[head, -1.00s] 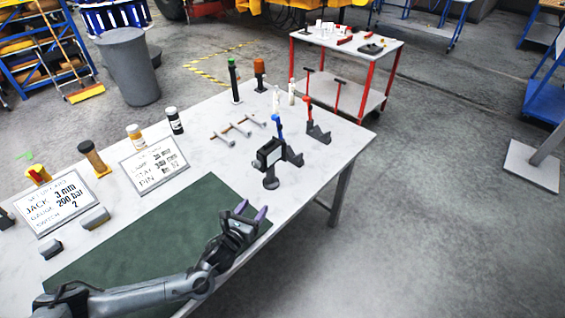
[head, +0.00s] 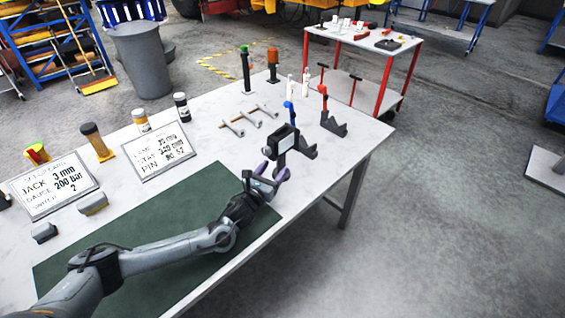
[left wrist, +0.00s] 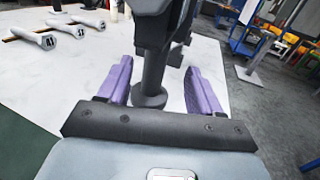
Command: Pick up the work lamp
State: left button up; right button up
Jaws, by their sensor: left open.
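The work lamp (head: 282,138) is a dark lamp with a square, pale-faced head on a short post. It stands upright on the white table near its right edge. My left gripper (head: 273,172) is at the lamp's lower part, with its purple fingers open. In the left wrist view, the lamp's post (left wrist: 154,75) and round foot (left wrist: 149,98) show between the open fingers (left wrist: 159,70), with a gap on each side. The lamp's head is cut off at the top of that view. My right gripper is not in view.
Black brackets with blue and red tops (head: 333,124) stand close behind and right of the lamp. Several grey handled pieces (head: 250,118) lie behind it to the left. A green mat (head: 150,260) and two sign cards (head: 52,186) are on the left. A red-framed cart (head: 375,50) stands beyond.

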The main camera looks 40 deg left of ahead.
aim_at(279, 159)
pick_arm(q)
jog(key=shift+w+a+r+b, duration=0.1)
jog(key=shift+w+a+b, duration=0.15)
jog(key=shift+w, duration=0.65)
jog(key=shift+w+a+r+b, duration=0.1)
jog(key=shift+w+a+b, duration=0.1)
jog(key=shift+w, duration=0.7)
jog(key=shift+w+a+b, duration=0.15)
jog(key=shift+w+a, duration=0.1)
jog(key=shift+w, duration=0.65)
grip_shut()
jog(key=shift+r, duration=0.1)
